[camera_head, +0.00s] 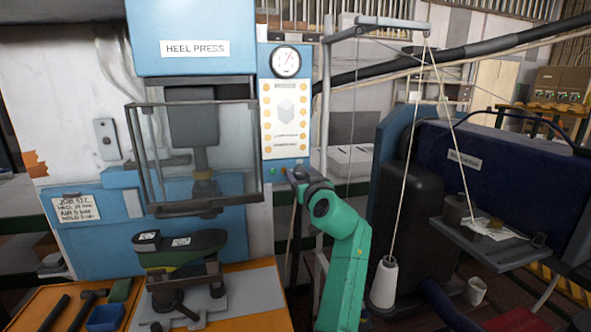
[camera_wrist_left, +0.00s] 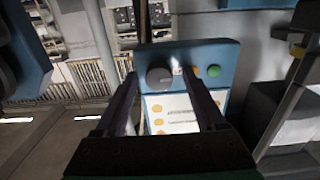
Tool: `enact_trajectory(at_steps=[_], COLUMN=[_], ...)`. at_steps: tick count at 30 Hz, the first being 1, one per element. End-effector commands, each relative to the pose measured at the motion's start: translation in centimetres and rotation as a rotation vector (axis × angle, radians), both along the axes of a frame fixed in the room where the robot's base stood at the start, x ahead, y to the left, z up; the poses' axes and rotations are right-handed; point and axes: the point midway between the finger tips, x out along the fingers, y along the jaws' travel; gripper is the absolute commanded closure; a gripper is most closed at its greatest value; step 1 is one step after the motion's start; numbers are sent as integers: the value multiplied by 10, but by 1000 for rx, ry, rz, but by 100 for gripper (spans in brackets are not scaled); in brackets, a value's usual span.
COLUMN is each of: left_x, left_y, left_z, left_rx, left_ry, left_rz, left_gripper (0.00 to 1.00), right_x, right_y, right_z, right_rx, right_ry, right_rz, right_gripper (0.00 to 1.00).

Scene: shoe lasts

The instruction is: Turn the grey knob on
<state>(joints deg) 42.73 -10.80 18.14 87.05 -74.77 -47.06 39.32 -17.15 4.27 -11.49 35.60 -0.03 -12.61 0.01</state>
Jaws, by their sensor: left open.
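The grey knob (camera_wrist_left: 158,76) is round and sits on the blue control panel (camera_wrist_left: 228,54), near the panel's edge in the left wrist view. My left gripper (camera_wrist_left: 160,78) is open, with its two dark fingers pointing at the panel and the knob showing between their tips. I cannot tell whether the fingers touch the knob. In the head view, my left gripper (camera_head: 297,178) is at the lower right of the blue panel (camera_head: 266,165), and it hides the knob there. My right gripper is in neither view.
A green button (camera_wrist_left: 213,71) sits beside the knob. The heel press (camera_head: 188,35) with its clear guard (camera_head: 235,150) stands left of my gripper. A shoe last (camera_head: 180,248) stands below the press. A thread cone (camera_head: 384,282) and stand are to the right.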

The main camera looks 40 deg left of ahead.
Motion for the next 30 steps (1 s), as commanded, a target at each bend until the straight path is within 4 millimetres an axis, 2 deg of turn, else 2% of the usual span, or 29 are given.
enact_trajectory(at_steps=[6, 8, 9, 12, 22, 30], left_x=[0, 0, 0, 0, 0, 0], left_y=[1, 1, 1, 1, 1, 1], left_z=[0, 0, 0, 0, 0, 1], left_rx=[1, 1, 1, 1, 14, 87], left_ry=[-2, -2, -2, -2, 16, 119], left_rz=[-1, -1, -1, -1, -1, -1], left_gripper=[29, 48, 63, 100, 100, 100], right_x=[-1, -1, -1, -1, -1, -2], right_y=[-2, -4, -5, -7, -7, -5], right_z=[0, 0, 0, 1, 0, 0], right_rx=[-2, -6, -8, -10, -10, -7], right_ry=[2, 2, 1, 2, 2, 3], right_rz=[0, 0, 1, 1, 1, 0], right_gripper=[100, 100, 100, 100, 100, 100])
